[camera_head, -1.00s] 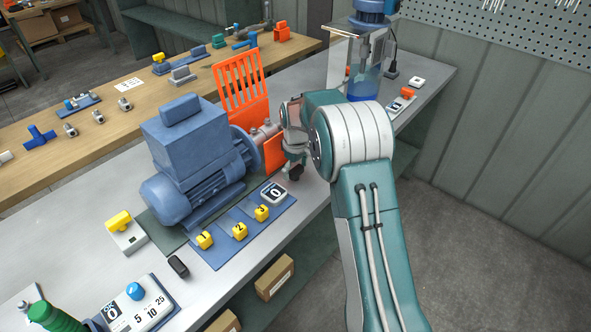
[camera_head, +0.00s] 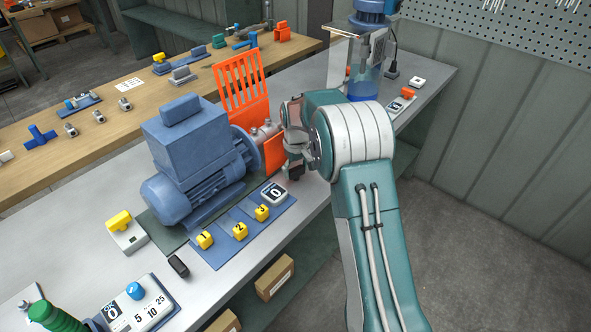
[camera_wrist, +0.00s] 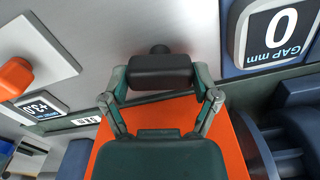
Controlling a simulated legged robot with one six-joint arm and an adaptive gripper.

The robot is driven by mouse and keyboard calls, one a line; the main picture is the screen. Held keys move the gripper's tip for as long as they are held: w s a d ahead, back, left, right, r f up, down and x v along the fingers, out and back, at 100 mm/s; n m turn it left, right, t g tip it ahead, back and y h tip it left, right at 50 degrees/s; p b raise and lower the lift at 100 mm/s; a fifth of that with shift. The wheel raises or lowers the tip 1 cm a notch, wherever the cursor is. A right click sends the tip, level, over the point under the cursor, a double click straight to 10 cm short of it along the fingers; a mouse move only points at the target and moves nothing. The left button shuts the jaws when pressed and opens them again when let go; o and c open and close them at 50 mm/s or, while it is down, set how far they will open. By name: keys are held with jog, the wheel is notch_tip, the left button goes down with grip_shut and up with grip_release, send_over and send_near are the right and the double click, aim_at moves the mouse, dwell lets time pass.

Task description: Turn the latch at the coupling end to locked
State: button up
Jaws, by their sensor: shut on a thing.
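The blue motor (camera_head: 195,150) stands on the bench, with its grey coupling shaft (camera_head: 264,133) at the right end. The orange slotted guard (camera_head: 242,85) stands behind the coupling, and orange also shows below my gripper in the wrist view (camera_wrist: 235,150). My gripper (camera_head: 293,168) points down just right of the coupling end.
A gap display reading 0 (camera_head: 274,193) and yellow numbered blocks (camera_head: 239,231) lie in front of the motor. A clear tank with a blue cap (camera_head: 365,60) stands behind my arm. An orange-knobbed display (camera_head: 402,100) is at the right. Bare bench shows near the front edge.

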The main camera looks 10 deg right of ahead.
aim_at(295, 168)
jog(key=m, duration=0.7)
jog(key=shift+f, duration=0.15)
jog(key=m, duration=0.3)
jog(key=shift+s+m, duration=0.1)
jog(key=shift+m, duration=2.2)
jog(key=o, duration=1)
jog(key=shift+a, duration=0.1)
jog(key=shift+c, duration=0.2)
jog(key=r, duration=1)
jog(key=shift+w+r, duration=0.2)
jog(key=shift+r, duration=0.8)
